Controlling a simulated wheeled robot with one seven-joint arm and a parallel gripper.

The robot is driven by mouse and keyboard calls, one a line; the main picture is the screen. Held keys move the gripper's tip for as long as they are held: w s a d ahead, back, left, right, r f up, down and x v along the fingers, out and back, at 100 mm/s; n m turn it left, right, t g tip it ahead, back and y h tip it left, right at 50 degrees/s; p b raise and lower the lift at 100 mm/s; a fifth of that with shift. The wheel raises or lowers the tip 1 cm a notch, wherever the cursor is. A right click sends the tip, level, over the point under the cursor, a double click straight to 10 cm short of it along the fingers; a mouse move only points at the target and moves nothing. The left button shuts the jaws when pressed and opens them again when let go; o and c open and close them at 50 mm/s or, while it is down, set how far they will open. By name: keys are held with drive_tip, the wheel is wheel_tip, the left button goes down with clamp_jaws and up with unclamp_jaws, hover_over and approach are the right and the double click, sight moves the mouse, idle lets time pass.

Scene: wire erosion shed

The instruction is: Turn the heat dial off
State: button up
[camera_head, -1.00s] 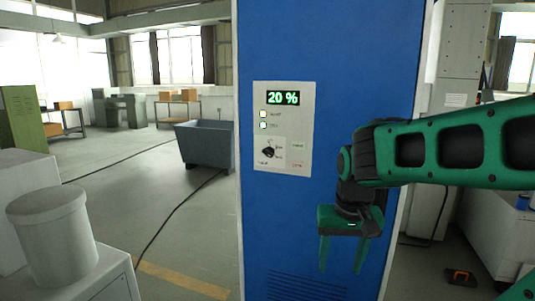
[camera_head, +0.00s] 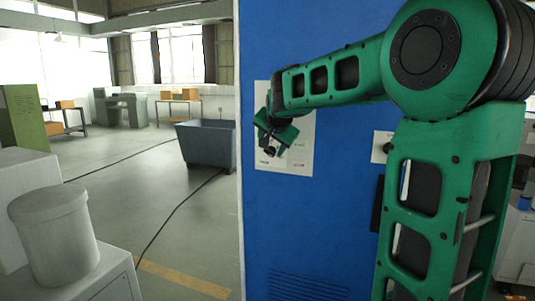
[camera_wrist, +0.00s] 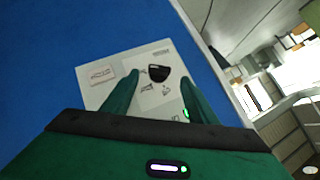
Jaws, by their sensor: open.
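The heat dial (camera_wrist: 158,73) is a black knob on a white control panel (camera_head: 300,150) set in a blue cabinet (camera_head: 320,220). In the wrist view the dial lies between and beyond the two green fingertips of my gripper (camera_wrist: 163,80), which is open. I cannot tell whether a finger touches the dial. In the head view my gripper (camera_head: 271,145) is in front of the panel, and it hides the dial, the display and the lamps. A green light shows beside the right finger in the wrist view.
A second small white plate (camera_head: 381,147) sits on the cabinet to the right, partly behind my arm. A grey bin (camera_head: 206,145) stands on the floor to the left. A white bucket (camera_head: 55,238) stands on a low white unit at the lower left.

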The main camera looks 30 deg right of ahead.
sight(269, 151)
drive_tip(key=shift+x, duration=2.6)
drive_tip(key=shift+c, duration=0.7)
drive_tip(key=c, duration=0.9)
